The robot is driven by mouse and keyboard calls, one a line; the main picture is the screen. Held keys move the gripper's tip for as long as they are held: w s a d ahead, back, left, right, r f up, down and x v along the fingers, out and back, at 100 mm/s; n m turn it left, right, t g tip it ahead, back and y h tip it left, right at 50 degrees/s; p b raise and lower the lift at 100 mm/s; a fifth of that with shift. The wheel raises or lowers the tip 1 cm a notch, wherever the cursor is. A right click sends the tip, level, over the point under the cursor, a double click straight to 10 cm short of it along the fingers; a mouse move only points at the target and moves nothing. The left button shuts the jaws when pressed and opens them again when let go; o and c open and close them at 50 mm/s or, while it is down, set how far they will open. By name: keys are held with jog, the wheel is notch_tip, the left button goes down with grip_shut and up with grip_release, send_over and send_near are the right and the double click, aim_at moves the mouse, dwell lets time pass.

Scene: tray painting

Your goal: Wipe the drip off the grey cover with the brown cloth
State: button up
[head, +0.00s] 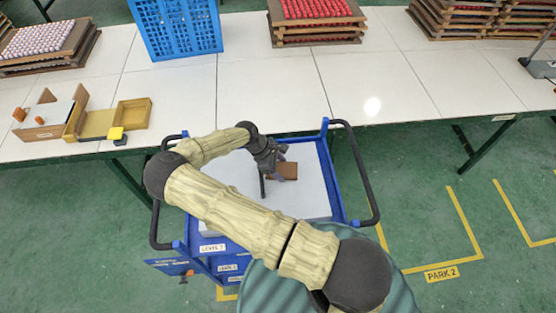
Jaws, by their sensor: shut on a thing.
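The grey cover (309,203) lies on top of the blue cart in the head view, partly hidden by my arm. The brown cloth (288,172) is a small brown patch over the right middle of the cover. My gripper (277,163) is shut on the cloth, at its upper left side. The cloth looks low at the cover, but I cannot tell whether it touches. I cannot make out the drip; it may be hidden under the cloth or my arm.
The blue cart (336,191) has black side handles (362,180). Behind it runs a white-tiled table (285,92) with a blue crate (178,28), a wooden box (130,114) and stacked trays (316,38). Green floor (420,195) is free at the right.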

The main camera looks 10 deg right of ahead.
jog(key=shift+r+p, duration=0.75)
jog(key=shift+r, duration=0.5)
jog(key=shift+f, duration=0.1)
